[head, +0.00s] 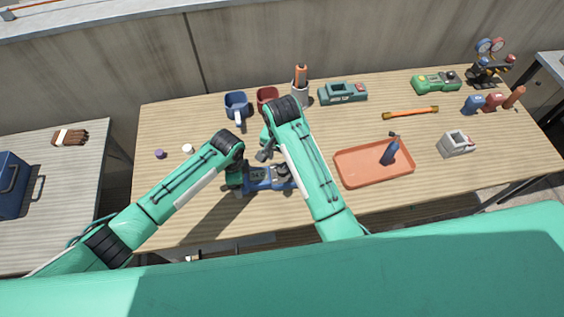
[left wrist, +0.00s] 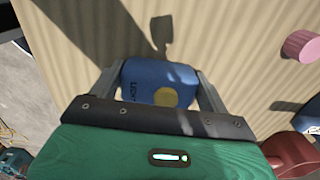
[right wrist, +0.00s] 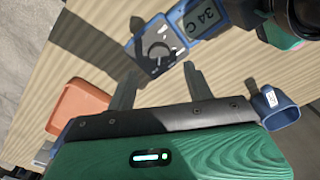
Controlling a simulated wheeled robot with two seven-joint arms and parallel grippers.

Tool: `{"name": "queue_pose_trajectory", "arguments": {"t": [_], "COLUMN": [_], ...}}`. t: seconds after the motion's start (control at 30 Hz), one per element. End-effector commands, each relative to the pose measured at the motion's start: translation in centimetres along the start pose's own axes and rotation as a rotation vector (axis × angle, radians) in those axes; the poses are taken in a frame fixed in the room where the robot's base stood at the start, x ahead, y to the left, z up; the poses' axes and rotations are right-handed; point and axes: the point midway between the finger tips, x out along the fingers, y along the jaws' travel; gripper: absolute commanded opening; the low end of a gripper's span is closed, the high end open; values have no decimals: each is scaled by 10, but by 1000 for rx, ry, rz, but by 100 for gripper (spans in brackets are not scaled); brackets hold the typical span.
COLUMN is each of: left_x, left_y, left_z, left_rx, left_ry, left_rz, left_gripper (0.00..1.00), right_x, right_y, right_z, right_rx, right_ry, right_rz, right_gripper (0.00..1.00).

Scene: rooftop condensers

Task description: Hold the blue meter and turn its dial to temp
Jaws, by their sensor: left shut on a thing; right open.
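The blue meter (head: 257,185) is at the front middle of the wooden table, partly hidden by my arms. My left gripper (head: 243,178) is shut on it; in the left wrist view the fingers flank the meter's blue end (left wrist: 140,88), which has a yellow disc. In the right wrist view the meter (right wrist: 177,38) shows a lit screen that seems to read 34 C and a face with a round dial (right wrist: 158,52). The dial's setting is too small to read. My right gripper (right wrist: 160,80) is open and empty, fingertips near the dial face, apart from the dial.
An orange tray (head: 350,178) holding a dark blue object lies right of my right arm. A blue mug (head: 237,103), a red mug (head: 267,95) and a holder with an orange-handled tool (head: 300,85) stand behind. A green device (head: 342,93) is further right. The table's left part is mostly clear.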

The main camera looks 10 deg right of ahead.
Motion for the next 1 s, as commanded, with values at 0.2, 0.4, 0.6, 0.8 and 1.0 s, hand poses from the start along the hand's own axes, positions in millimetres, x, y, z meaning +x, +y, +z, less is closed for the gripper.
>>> {"name": "queue_pose_trajectory", "arguments": {"t": [0.2, 0.4, 0.6, 0.8, 1.0], "left_x": [0, 0, 0, 0, -1], "left_y": [0, 0, 0, 0, 0], "left_z": [0, 0, 0, 0, 0], "left_rx": [0, 0, 0, 0, 0], "left_ry": [1, 1, 1, 1, 1], "left_rz": [0, 0, 0, 0, -1], "left_gripper": [41, 41, 41, 41, 41], "right_x": [-18, -19, -22, -40, -61], "right_y": [0, 0, -2, -18, -35], "right_z": [0, 0, -2, -10, -13], "right_rx": [1, 1, -41, -344, -834], "right_ry": [-1, -1, 9, 59, 117], "right_rz": [-1, 0, -6, -38, -53], "right_gripper": [52, 52, 53, 53, 53]}}
